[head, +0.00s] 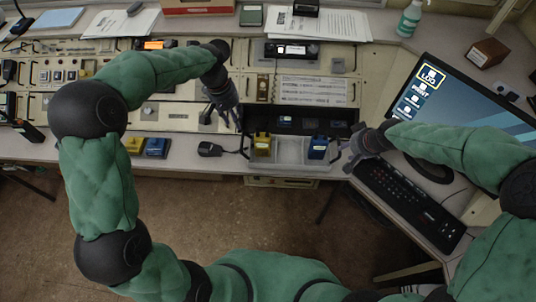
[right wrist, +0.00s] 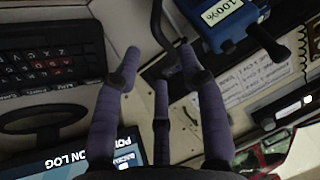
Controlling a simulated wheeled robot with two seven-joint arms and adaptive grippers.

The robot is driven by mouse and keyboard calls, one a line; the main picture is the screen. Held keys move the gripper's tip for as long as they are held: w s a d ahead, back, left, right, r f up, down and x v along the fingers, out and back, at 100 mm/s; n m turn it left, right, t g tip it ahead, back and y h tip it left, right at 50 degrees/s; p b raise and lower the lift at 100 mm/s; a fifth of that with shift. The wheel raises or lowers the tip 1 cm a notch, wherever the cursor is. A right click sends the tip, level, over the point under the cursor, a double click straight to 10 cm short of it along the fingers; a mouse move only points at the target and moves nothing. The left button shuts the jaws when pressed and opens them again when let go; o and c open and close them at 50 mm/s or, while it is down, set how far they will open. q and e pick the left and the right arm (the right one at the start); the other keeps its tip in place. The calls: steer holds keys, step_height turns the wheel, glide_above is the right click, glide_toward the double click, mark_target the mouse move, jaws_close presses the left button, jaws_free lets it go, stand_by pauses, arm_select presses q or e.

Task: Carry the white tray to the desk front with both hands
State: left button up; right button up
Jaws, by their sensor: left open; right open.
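The white tray (head: 290,152) lies at the desk's front edge in the head view. It carries a yellow device (head: 262,144) at its left and a blue device (head: 318,148) at its right. The blue device also shows in the right wrist view (right wrist: 222,22), with a "100%" label. My left gripper (head: 234,122) is open, above and left of the tray's left end. My right gripper (head: 350,160) is open beside the tray's right end. In the right wrist view (right wrist: 158,55), its spread fingers are around or beside a dark curved handle (right wrist: 157,32); contact is unclear.
A dark recess (head: 300,122) lies behind the tray. A black handset (head: 210,149) lies close left of it. A keyboard (head: 408,205) and monitor (head: 460,105) stand to the right. Another yellow device (head: 133,145) and blue device (head: 156,147) sit further left. Open floor lies in front.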

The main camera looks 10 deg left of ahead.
steer(key=shift+v, duration=2.55)
